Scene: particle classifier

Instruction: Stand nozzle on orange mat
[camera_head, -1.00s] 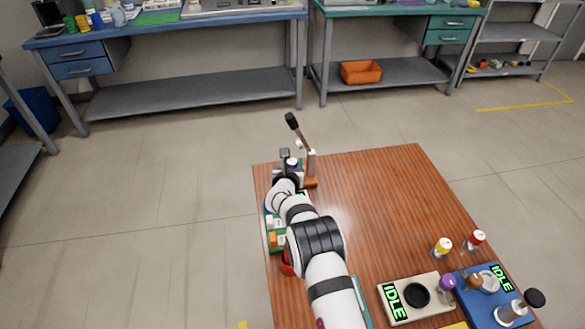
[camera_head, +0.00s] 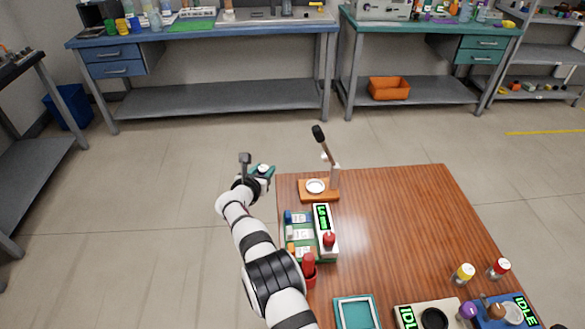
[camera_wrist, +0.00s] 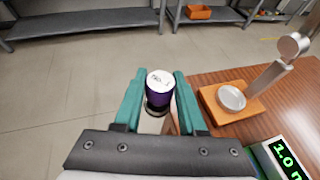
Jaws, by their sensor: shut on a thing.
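My gripper (camera_head: 262,172) is out past the table's left edge, above the floor. In the wrist view its teal fingers (camera_wrist: 158,82) are shut on a purple cylinder with a white, marked top (camera_wrist: 160,80), held upright. I cannot tell whether this is the nozzle; its lower part is partly hidden. An orange base (camera_head: 318,196) sits at the table's far left corner, right of the gripper, with a pale round dish (camera_head: 315,186) and a lever post on it. It also shows in the wrist view (camera_wrist: 212,106). I cannot tell whether it is the orange mat.
A green rack (camera_head: 297,216) and a box with a lit display (camera_head: 325,228) stand at the table's left edge, near a red bottle (camera_head: 309,272). Yellow (camera_head: 462,274) and red-capped (camera_head: 499,269) bottles stand right. The table's middle is clear.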

